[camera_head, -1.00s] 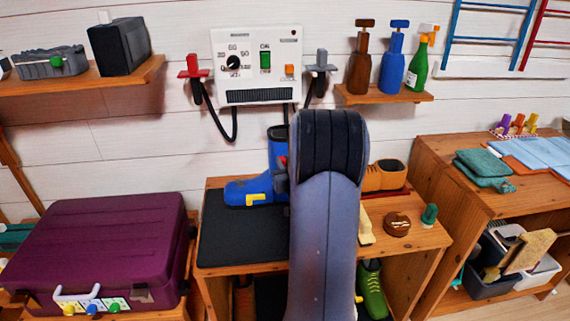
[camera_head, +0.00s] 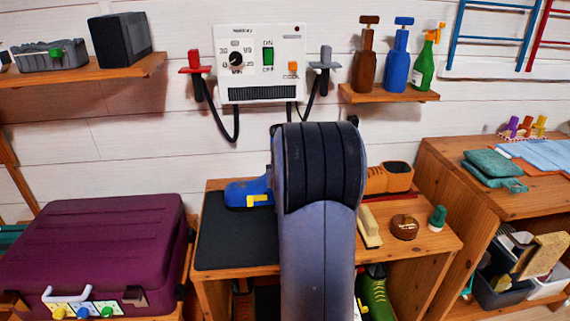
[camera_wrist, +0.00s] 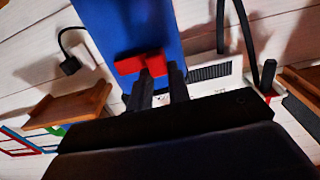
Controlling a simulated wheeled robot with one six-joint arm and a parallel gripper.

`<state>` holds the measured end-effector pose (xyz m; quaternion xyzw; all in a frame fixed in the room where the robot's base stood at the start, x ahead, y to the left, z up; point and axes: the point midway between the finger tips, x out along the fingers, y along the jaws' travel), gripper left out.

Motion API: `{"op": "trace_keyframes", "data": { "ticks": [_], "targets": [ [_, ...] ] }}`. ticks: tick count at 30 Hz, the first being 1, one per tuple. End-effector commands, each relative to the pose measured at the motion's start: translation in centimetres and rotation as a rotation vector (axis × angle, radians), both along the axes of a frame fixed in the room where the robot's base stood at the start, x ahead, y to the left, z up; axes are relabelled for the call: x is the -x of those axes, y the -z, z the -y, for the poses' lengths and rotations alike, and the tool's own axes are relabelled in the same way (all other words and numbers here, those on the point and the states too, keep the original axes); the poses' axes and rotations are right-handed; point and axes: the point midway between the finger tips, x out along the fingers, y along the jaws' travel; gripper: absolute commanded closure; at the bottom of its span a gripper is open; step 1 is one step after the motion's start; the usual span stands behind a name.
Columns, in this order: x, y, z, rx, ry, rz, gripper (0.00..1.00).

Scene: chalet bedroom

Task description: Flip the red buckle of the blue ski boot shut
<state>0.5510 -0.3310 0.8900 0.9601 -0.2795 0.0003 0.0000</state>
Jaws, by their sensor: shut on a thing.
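The blue ski boot (camera_head: 240,193) stands on the black mat of the wooden bench. Its toe and a yellow buckle (camera_head: 258,201) show left of my arm, which hides the shaft. In the wrist view the blue shaft (camera_wrist: 125,25) fills the top middle, with the red buckle (camera_wrist: 140,63) across it. My gripper (camera_wrist: 160,76) has its two dark fingers at the red buckle, closed on its lever part. The fingertips partly cover the buckle, so its exact angle is hard to tell. The head view hides my gripper behind my arm.
The bench also holds an orange shoe (camera_head: 394,178), a brush (camera_head: 369,228) and a round brown tin (camera_head: 404,227). A purple suitcase (camera_head: 100,250) stands at left. A white control panel (camera_head: 262,65) hangs on the wall behind, with cables.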

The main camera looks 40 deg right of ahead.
Motion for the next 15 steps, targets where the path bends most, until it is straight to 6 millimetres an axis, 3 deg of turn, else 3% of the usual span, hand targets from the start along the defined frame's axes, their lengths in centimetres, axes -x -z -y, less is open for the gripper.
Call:
{"op": "trace_keyframes", "data": {
  "ticks": [4, 5, 12, 15],
  "targets": [
    [0.0, -0.01, 0.0, 0.0, 0.0, 0.0, 1.0],
    [-0.01, -0.01, -0.01, 0.0, -0.001, 0.0, 0.81],
    [-0.01, 0.01, -0.01, -0.001, -0.001, -0.001, 0.62],
    [-0.01, 0.01, -0.01, -0.001, -0.001, -0.001, 0.6]
  ]
}}
